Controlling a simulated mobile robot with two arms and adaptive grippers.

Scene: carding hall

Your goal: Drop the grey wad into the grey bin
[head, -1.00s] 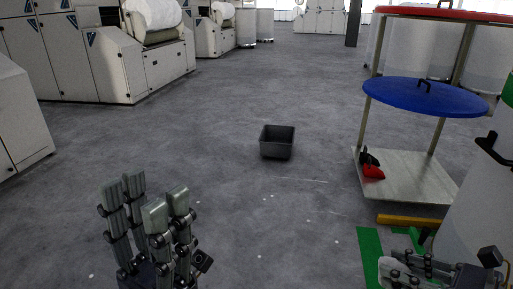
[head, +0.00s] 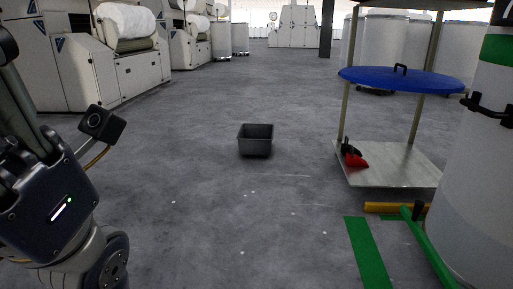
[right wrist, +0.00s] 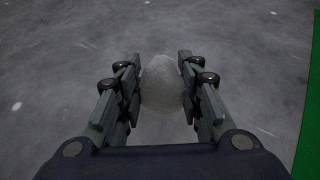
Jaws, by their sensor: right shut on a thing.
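The grey bin (head: 255,145) is a small dark open-topped box standing on the floor, near the middle of the head view. The grey wad (right wrist: 161,88) is a pale rounded lump between the fingers of my right gripper (right wrist: 157,66) in the right wrist view. That gripper is shut on it, with floor showing beyond. The right gripper and the wad are outside the head view. At the left of the head view my left arm shows, but its fingers are out of sight.
A trolley with a blue round shelf (head: 402,80) and a metal base plate (head: 390,165) stands right of the bin. A red-and-black object (head: 354,157) lies on the plate. A large white can (head: 480,190) stands at the right. Floor around the bin is clear.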

